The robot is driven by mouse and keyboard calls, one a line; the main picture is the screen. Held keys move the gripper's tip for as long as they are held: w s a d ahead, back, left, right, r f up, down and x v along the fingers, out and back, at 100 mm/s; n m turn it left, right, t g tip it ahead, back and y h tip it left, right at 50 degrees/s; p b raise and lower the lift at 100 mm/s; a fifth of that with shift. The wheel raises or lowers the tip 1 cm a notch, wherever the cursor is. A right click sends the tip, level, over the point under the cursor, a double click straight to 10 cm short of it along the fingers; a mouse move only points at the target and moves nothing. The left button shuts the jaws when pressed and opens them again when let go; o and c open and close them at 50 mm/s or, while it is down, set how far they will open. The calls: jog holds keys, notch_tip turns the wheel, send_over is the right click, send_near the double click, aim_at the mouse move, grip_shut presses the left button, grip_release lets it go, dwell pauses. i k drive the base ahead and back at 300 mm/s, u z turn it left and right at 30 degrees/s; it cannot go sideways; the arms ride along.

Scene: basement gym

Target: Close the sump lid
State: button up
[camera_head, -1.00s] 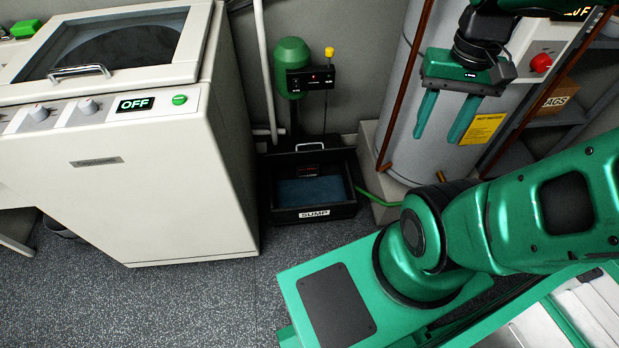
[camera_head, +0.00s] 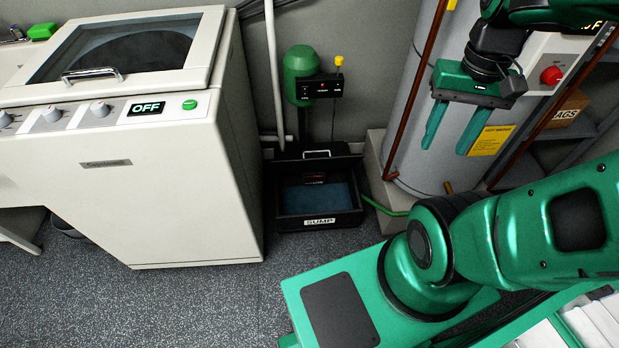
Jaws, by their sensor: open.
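The sump (camera_head: 318,222) is a black open-topped box on the floor with a white SUMP label on its front. Dark blue water shows inside it. Its lid (camera_head: 316,155) appears raised at the back, with a light handle on its upper edge. My gripper (camera_head: 447,146) is at the upper right, in front of the grey tank. Its two green fingers point down, apart and empty. It is above and to the right of the sump, not touching it.
A green pump (camera_head: 300,72) with a black control box (camera_head: 325,86) stands behind the sump. A white washer-like machine (camera_head: 180,190) is on the left. A grey tank (camera_head: 425,80) with copper pipes stands on the right. A green hose (camera_head: 382,207) runs from the sump. The floor in front is clear.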

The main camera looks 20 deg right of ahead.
aim_at(286, 165)
jog(key=k, duration=1.05)
jog(key=u, duration=0.4)
jog(key=i, duration=1.55)
jog(key=z, duration=0.4)
